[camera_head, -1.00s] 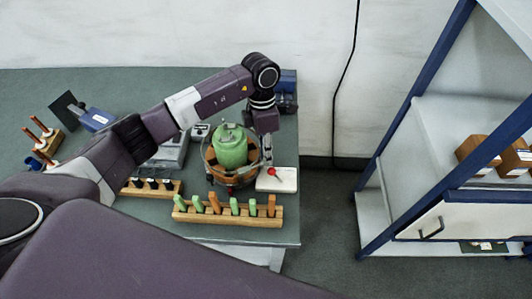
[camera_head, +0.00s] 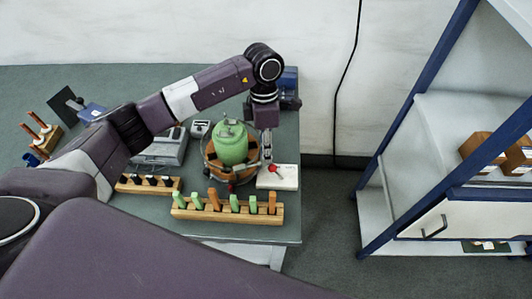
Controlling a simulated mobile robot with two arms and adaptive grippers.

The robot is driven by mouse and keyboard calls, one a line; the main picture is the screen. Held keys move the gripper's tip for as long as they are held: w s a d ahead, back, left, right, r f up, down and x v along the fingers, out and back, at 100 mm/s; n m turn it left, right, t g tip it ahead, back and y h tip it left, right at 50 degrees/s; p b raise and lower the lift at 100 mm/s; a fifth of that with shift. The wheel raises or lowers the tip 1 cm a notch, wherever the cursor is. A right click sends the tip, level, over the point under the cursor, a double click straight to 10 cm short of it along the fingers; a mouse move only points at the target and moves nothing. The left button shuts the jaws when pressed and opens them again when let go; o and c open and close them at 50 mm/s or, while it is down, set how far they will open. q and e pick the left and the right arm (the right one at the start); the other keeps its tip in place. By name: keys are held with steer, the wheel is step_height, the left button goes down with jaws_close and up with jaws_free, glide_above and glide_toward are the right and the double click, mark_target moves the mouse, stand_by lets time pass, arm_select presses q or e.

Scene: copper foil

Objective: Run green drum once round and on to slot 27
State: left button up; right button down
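The green drum (camera_head: 231,146) sits upright in the middle of a round wooden turntable (camera_head: 214,166) near the table's right side. My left gripper (camera_head: 268,165) points down at the right edge of the turntable, just above a white plate (camera_head: 287,178) with a red-knobbed lever (camera_head: 273,169). Its fingertips are small and partly lost against the lever, so I cannot tell how far apart they are. I cannot make out any numbers on the turntable. My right gripper is outside the view.
A wooden rack (camera_head: 228,213) with green and orange pegs stands in front of the turntable. A rack with dark pegs (camera_head: 149,185) and a grey device (camera_head: 161,149) lie to the left. A blue-framed shelf (camera_head: 411,169) stands right, across a floor gap.

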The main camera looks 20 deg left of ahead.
arm_select(q)
step_height(320, 180, up, 11)
steer(key=w+a, duration=0.1)
steer(key=w, duration=0.1)
steer(key=shift+f, duration=0.15)
